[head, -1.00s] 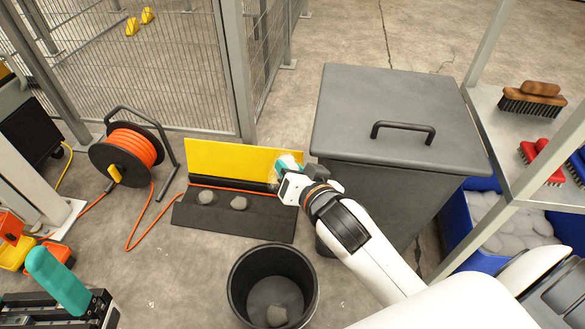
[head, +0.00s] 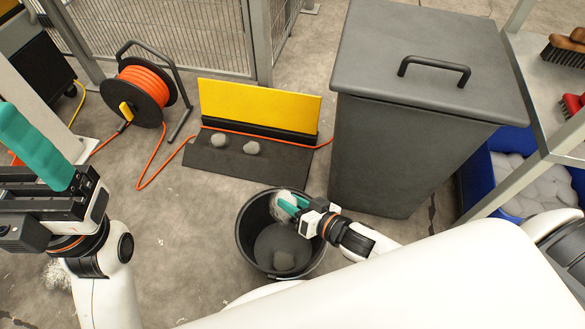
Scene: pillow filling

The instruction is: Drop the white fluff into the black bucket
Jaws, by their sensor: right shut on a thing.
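The black bucket (head: 246,246) stands on the floor at the lower middle of the head view. My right gripper (head: 288,204), with teal fingers, is shut on a pale tuft of white fluff (head: 283,210). The gripper and fluff are over the bucket's mouth, near its back right rim; I cannot tell how deep. Two more grey-white lumps lie on the dark mat, the left one (head: 218,140) and the right one (head: 251,148). My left gripper (head: 35,148) is at the left, its teal fingers upward; their gap is not visible.
A yellow panel (head: 260,108) stands at the back of the dark mat (head: 200,158). An orange cable runs from a reel (head: 143,92). A large grey lidded bin (head: 400,150) stands right of the bucket. A blue crate (head: 476,183) holds pale lumps below a shelf. White wisps (head: 57,275) lie on the floor.

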